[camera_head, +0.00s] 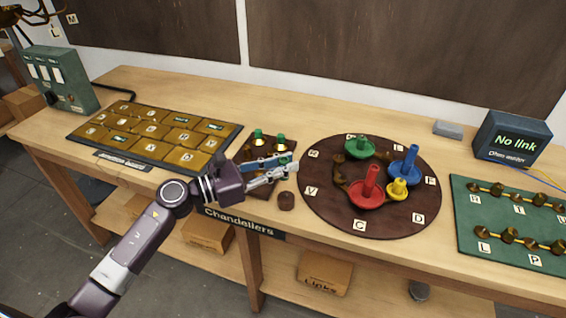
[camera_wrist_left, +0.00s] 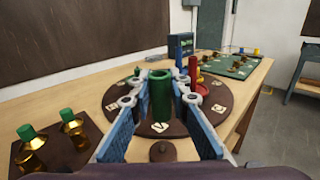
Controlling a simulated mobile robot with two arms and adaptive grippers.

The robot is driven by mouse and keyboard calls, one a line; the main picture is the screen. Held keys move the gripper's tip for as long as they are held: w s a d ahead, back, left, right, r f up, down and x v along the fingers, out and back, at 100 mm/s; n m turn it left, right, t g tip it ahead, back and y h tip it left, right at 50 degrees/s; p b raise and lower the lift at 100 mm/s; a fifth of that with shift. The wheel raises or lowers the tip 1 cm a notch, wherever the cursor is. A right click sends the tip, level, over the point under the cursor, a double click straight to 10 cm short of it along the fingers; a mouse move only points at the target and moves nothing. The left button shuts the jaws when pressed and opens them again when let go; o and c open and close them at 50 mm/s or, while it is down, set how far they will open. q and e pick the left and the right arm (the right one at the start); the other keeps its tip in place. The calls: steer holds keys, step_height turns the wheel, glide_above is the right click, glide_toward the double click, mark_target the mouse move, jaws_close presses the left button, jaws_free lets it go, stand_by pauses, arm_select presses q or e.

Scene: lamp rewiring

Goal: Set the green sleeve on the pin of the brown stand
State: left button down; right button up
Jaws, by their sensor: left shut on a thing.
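My left gripper (camera_head: 288,170) is shut on a green sleeve, mostly hidden by the fingers in the head view. In the left wrist view, the green sleeve (camera_wrist_left: 161,97) stands upright between the blue finger pads of the gripper (camera_wrist_left: 160,100). The small round brown stand (camera_head: 286,201) sits on the bench in front of the gripper, left of the round board. It also shows in the left wrist view (camera_wrist_left: 162,153), low between the fingers, with a short pin on top. The sleeve is apart from the stand. My right gripper is not in view.
A round brown board (camera_head: 318,203) holds a green dish (camera_head: 358,148) and red, blue and yellow dishes with upright sleeves. A brown tray (camera_head: 252,184) with green-capped brass pieces lies behind my gripper. A green board (camera_head: 480,218) is at the right.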

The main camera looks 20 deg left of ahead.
mark_target(286, 194)
arm_select(q)
steer(key=f, duration=0.1)
steer(key=f+b, duration=0.1)
steer(key=w+f, duration=0.1)
steer(key=shift+d+f+b, duration=0.15)
steer(key=shift+d+b, duration=0.25)
step_height(286, 194, down, 3)
steer(key=shift+s+a+f+b, duration=0.1)
steer(key=shift+b, duration=1)
steer(key=shift+f, duration=0.15)
steer(key=shift+f+b, duration=0.4)
steer(key=shift+b, duration=0.1)
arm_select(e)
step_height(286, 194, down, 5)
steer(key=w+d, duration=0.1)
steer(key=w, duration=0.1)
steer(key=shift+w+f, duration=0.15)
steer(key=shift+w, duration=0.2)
arm_select(q)
steer(key=shift+f+b, duration=0.3)
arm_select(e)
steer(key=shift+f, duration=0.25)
